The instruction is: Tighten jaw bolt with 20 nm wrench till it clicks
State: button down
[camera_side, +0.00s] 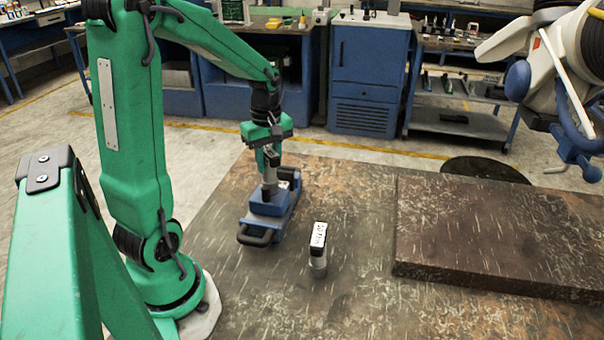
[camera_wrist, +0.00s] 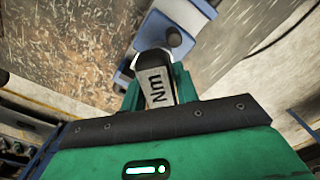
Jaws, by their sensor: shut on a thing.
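My gripper (camera_side: 268,154) is shut on a torque wrench (camera_side: 270,178), which points down at the blue vise (camera_side: 265,207) on the brown table. The wrench's lower end meets or nearly meets the top of the vise; I cannot tell whether it sits on the jaw bolt, which is hidden. In the wrist view, the held wrench (camera_wrist: 157,92) shows "Nm" between the green fingers; the number is not visible. The vise (camera_wrist: 196,10) lies beyond its tip. A second wrench (camera_side: 319,238) stands upright on the table, right of the vise; its white label is too small to read surely.
A thick raised brown slab (camera_side: 500,235) covers the table's right part. A white and blue machine (camera_side: 560,70) hangs at the upper right. Blue cabinets (camera_side: 365,70) stand behind the table. The table surface between the second wrench and the slab is clear.

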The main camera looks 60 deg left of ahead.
jog(key=shift+m, duration=0.7)
jog(key=shift+m, duration=2)
jog(key=shift+m, duration=2)
jog(key=shift+m, duration=2)
jog(key=shift+n, duration=0.5)
